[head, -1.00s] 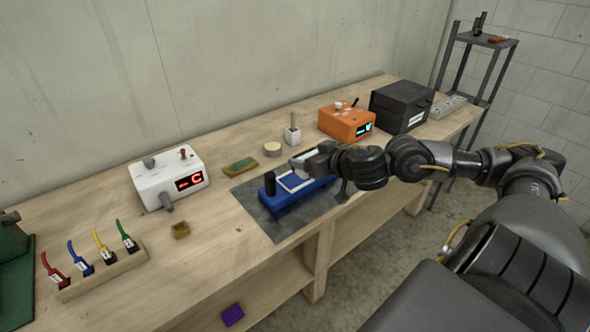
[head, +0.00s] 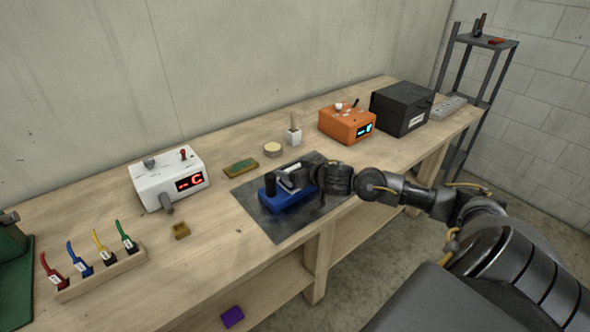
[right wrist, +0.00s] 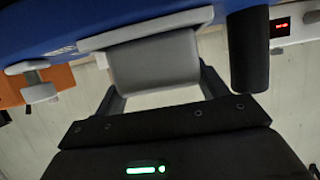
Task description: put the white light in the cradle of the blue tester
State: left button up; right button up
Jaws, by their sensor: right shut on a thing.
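The blue tester (head: 285,201) stands on a dark mat with a black post (head: 270,184) at its left end. In the right wrist view the gripper (right wrist: 160,90) is shut on a pale grey-white block, the white light (right wrist: 153,65). The light is up against the blue tester (right wrist: 60,25), at a pale edge of it. I cannot tell whether it is fully seated. My left gripper is out of view.
A white device (head: 165,178) with a red display stands left, an orange device (head: 347,124) and a black box (head: 402,107) at the back right. A rack of coloured cables (head: 103,274) is front left. The mat (head: 258,217) is clear around the tester.

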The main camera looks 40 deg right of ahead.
jog(key=shift+f, duration=0.15)
jog(key=shift+f, duration=0.15)
jog(key=o, duration=1)
jog(key=shift+o, duration=0.2)
jog(key=b+v, duration=0.1)
jog(key=v, duration=1.1)
